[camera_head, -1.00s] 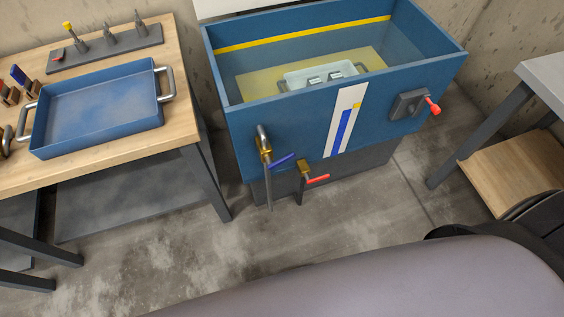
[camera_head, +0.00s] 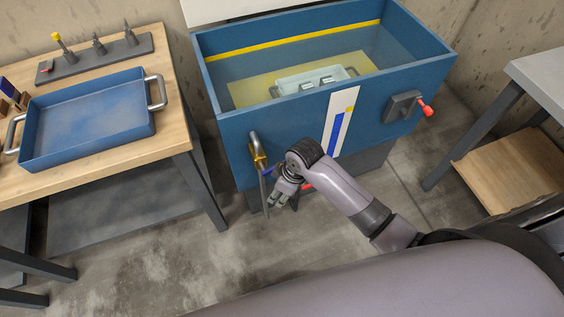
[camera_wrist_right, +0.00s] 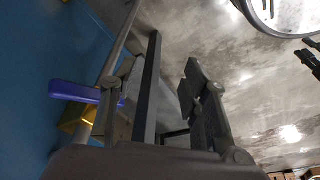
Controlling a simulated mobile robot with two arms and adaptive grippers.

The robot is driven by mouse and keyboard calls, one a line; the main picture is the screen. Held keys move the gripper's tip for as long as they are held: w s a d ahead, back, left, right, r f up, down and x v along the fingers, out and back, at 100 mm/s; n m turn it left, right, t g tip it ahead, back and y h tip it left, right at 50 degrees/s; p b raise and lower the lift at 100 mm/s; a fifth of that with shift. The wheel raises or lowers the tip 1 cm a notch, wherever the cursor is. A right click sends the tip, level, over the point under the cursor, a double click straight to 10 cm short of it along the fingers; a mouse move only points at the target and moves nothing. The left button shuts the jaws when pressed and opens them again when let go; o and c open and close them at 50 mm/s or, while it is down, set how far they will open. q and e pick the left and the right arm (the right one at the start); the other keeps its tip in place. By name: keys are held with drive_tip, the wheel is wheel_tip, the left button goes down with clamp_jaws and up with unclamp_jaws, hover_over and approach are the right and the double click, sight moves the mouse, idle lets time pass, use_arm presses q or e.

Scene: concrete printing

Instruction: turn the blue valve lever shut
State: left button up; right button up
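The blue valve lever (camera_head: 268,170) is on the brass valve (camera_head: 256,152) at the front of the blue tank. In the head view my right gripper and forearm hide most of it. My right gripper (camera_head: 279,200) is just below and right of this valve, pointing down. In the right wrist view the lever (camera_wrist_right: 72,91) lies at the left, running behind the left finger, with a bit of brass (camera_wrist_right: 84,119) below it. The fingers (camera_wrist_right: 160,90) are apart, with floor between them. I cannot tell whether a finger touches the lever. My left gripper is out of view.
A red lever (camera_head: 307,187) on a second valve shows partly behind my arm. The blue tank (camera_head: 232,128) has a red-knobbed switch (camera_head: 404,105) at right. A wooden table (camera_head: 180,135) with a blue tray (camera_head: 28,150) stands left. Floor in front is clear.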

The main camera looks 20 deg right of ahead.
drive_tip(key=w+r+n, duration=0.1)
drive_tip(key=r, duration=0.2)
drive_tip(key=w+r+n, duration=0.2)
drive_tip(key=r, duration=0.1)
drive_tip(key=w+r+n+g, duration=0.1)
drive_tip(key=r, duration=0.2)
drive_tip(key=shift+w+a+h, duration=0.2)
drive_tip(key=shift+w+h, duration=0.05)
drive_tip(key=shift+h, duration=0.05)
drive_tip(key=shift+c, duration=1.1)
drive_tip(key=w+d+r+n+g+h, duration=0.1)
drive_tip(key=w+d+r+n, duration=0.1)
drive_tip(key=r, duration=0.2)
drive_tip(key=w+d+r+n+h, duration=0.1)
drive_tip(key=w+d+r+n, duration=0.15)
drive_tip(key=r, duration=0.25)
drive_tip(key=f, duration=0.5)
drive_tip(key=f+b, duration=0.1)
drive_tip(key=f, duration=0.5)
drive_tip(key=a+f, duration=0.1)
drive_tip(key=f, duration=0.5)
drive_tip(key=shift+s+f, duration=0.15)
drive_tip(key=shift+s, duration=0.25)
clamp_jaws()
drive_tip(key=shift+d, duration=0.1)
